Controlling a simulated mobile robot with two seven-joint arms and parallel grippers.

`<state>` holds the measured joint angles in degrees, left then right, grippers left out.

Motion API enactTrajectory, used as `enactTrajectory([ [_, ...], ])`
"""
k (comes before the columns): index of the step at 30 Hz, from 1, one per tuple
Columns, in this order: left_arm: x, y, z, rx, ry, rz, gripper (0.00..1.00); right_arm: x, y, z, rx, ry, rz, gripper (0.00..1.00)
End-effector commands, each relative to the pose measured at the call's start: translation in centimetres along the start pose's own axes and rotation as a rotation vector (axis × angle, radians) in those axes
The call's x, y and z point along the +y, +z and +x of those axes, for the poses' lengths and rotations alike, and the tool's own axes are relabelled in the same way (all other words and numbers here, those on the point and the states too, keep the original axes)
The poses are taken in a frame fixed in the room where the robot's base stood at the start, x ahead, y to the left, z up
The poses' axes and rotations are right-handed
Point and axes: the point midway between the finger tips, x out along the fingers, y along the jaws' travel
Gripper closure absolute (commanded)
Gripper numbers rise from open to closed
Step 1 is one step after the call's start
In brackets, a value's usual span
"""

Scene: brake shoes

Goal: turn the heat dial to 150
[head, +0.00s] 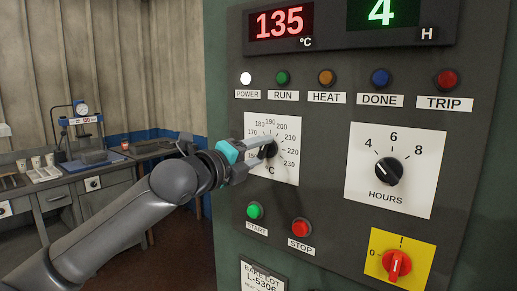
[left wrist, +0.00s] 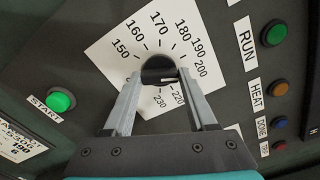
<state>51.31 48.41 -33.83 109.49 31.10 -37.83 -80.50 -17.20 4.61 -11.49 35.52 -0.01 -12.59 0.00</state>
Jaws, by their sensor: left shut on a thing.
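The heat dial (head: 271,149) is a black knob on a white square plate (head: 289,172) marked in °C, on the dark cabinet's front. My left gripper (head: 265,148) reaches it from the left, with its fingers shut on the knob. In the left wrist view, the grey fingers of the gripper (left wrist: 158,77) stand on either side of the dial (left wrist: 157,66), with the numbers 150 to 230 around it. A short white mark shows on the knob's right side, but the exact setting is partly hidden by the fingers. My right gripper is out of view.
A red display (head: 281,23) reads 135 °C. The hours dial (head: 388,171) is to the right. START (head: 255,211) and STOP (head: 301,228) buttons sit below the heat plate, with a red switch (head: 397,264) at lower right. A workbench (head: 60,180) stands at the left.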

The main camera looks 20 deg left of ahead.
Motion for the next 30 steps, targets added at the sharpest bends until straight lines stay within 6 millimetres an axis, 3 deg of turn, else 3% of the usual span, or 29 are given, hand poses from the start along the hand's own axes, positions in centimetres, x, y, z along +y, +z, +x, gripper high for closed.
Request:
enactTrajectory([
  [30, -0.2, 0.1, 0.0, 0.0, 0.004, -0.923, 0.98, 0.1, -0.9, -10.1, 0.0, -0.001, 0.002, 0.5],
])
